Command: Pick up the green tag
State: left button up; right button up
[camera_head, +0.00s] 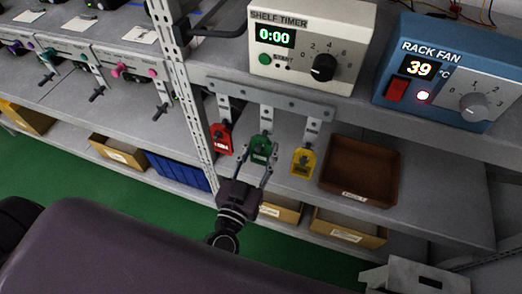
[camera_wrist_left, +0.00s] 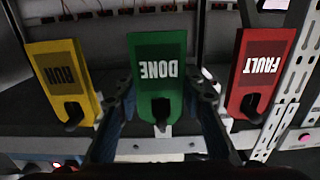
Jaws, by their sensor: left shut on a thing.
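The green tag (camera_head: 261,147) hangs from the middle hook of the grey hook rail (camera_head: 270,100). In the left wrist view the green tag (camera_wrist_left: 158,62) appears upside down, with the word DONE and a slot at its end. My left gripper (camera_head: 266,165) reaches up to the green tag with a finger on each side and is shut on it. The left gripper's fingers (camera_wrist_left: 160,105) also flank the tag in the wrist view. The tag still appears to be on its hook. My right gripper is not in view.
A red FAULT tag (camera_head: 221,138) and a yellow RUN tag (camera_head: 302,161) hang close on either side. A brown tray (camera_head: 390,196) sits to the right on the shelf. A perforated upright (camera_head: 190,110) stands left. The shelf timer (camera_head: 310,40) and rack fan box (camera_head: 445,70) are above.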

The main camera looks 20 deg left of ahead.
pick_arm(q)
jog(key=shift+r, duration=0.1)
jog(key=shift+r, duration=0.65)
jog(key=shift+s+f, duration=0.1)
jog(key=shift+s, duration=0.25)
jog(key=s+r+b, duration=0.1)
jog(key=s, duration=1.6)
jog(key=shift+s+a+r, duration=0.15)
jog(key=shift+a+r, duration=0.05)
jog(key=shift+a, duration=0.1)
jog(key=s+p, duration=0.4)
jog(key=s, duration=0.3)
jog(key=shift+s, duration=0.25)
